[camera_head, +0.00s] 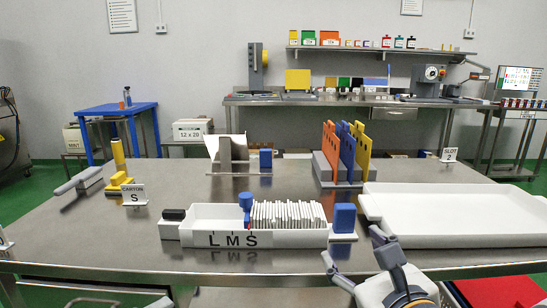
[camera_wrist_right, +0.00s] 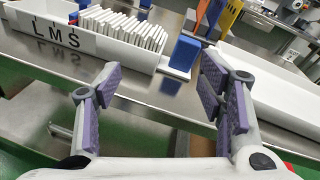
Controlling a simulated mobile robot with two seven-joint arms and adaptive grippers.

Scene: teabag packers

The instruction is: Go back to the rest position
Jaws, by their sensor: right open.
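My right gripper (camera_head: 352,248) is at the lower right of the head view, at the near edge of the steel table (camera_head: 130,238). Its two fingers are spread apart with nothing between them; in the wrist view the purple pads of the gripper (camera_wrist_right: 160,88) frame the table edge and floor. The white tray marked L M S (camera_head: 200,238) stands beyond it to the left, apart from the fingers. The tray holds a row of white packets (camera_head: 288,214) and a blue slider (camera_head: 246,203). My left gripper is in neither view.
A blue block (camera_head: 344,218) stands at the tray's right end. A large white tray (camera_head: 450,236) fills the table's right side. Coloured dividers (camera_head: 348,150), a metal holder (camera_head: 232,155) and a carton S sign (camera_head: 134,196) stand farther back. The table's left front is clear.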

